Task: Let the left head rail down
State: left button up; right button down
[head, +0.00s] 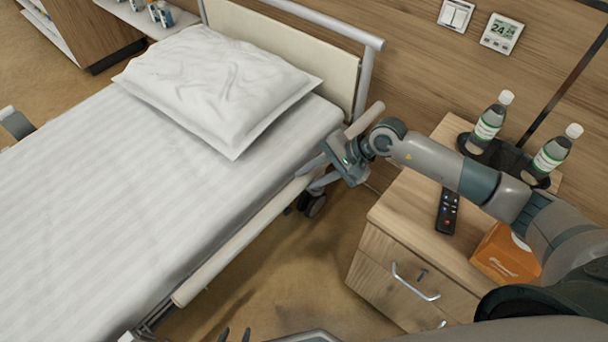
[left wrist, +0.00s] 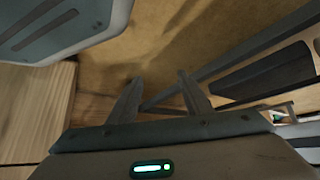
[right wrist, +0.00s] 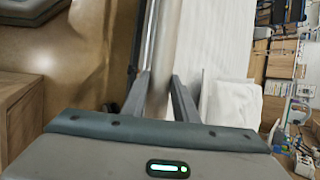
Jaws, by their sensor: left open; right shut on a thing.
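The left head rail (head: 240,243) is a long beige bar with metal legs, running along the bedside nearest me. My right gripper (head: 334,165) is shut on the rail near its headboard end. A short beige end piece shows beyond the gripper. The gripper hides the bar between. In the right wrist view the rail (right wrist: 165,50) runs between the two fingers (right wrist: 160,85). My left gripper (head: 235,335) barely shows at the bottom edge of the head view. Its fingers (left wrist: 163,95) are apart and empty above the floor in the left wrist view.
The bed's mattress (head: 90,200) carries a white pillow (head: 218,85) by the headboard (head: 285,45). A wooden bedside cabinet (head: 385,270) stands to the right, with bottles, a remote (head: 448,211) and an orange box (head: 505,255) on it. Bare floor (head: 290,260) lies between bed and cabinet.

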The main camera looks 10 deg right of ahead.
pick_arm(q)
jog(key=shift+s+a+f+g+y+b, duration=0.25)
jog(key=shift+s+a+f+g+b, duration=0.45)
jog(key=shift+a+f+b, duration=0.2)
jog(key=shift+s+a+f+g+y+b, duration=0.25)
jog(key=shift+s+a+f+g+b, duration=0.3)
jog(key=shift+a+f+g+b, duration=0.3)
pick_arm(e)
jog(key=shift+s+d+f, duration=0.5)
jog(key=shift+s+f, duration=0.1)
jog(key=shift+s, duration=0.1)
jog(key=shift+s+d+f, duration=0.5)
jog(key=shift+s+f, duration=0.05)
jog(key=shift+s, duration=0.15)
